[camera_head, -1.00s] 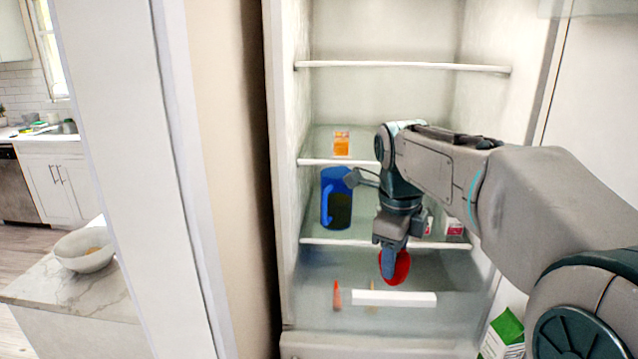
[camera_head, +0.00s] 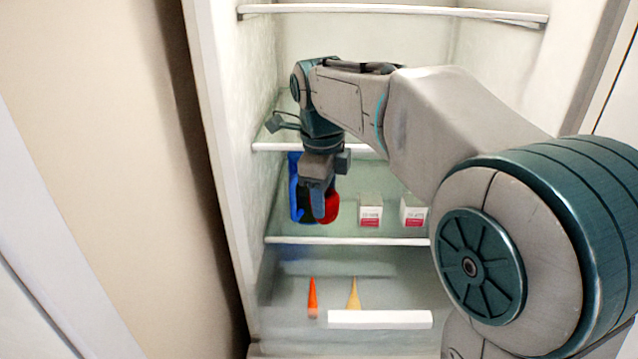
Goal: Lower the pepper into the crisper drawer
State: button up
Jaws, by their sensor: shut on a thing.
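My gripper (camera_head: 318,203) points down in front of the fridge's lower shelf and is shut on the red pepper (camera_head: 330,207). The pepper shows mostly to the right of the finger; part of it is hidden. The crisper drawer (camera_head: 380,319) is below, at the bottom of the fridge, with a white handle bar on its clear front. A carrot (camera_head: 313,298) and a pale tapered vegetable (camera_head: 354,293) show in it at the left. The gripper is above the drawer's left part, over the height of the shelf edge.
A blue jug (camera_head: 294,185) stands behind my gripper, partly hidden by it. Two white-and-red cartons (camera_head: 370,210) (camera_head: 413,212) stand on the same shelf to the right. The white shelf edge (camera_head: 345,241) runs between gripper and drawer. The fridge's left wall (camera_head: 222,150) is close.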

notch_tip(320, 180, down, 10)
jog(key=b, duration=0.8)
jog(key=shift+b, duration=0.35)
jog(key=shift+s, duration=0.1)
notch_tip(320, 180, down, 17)
jog(key=b, duration=1.1)
jog(key=shift+f+b, duration=0.15)
jog(key=shift+b, duration=0.2)
dwell(1.5)
jog(key=shift+f+b, duration=0.9)
jog(key=shift+f, duration=0.45)
dwell(1.2)
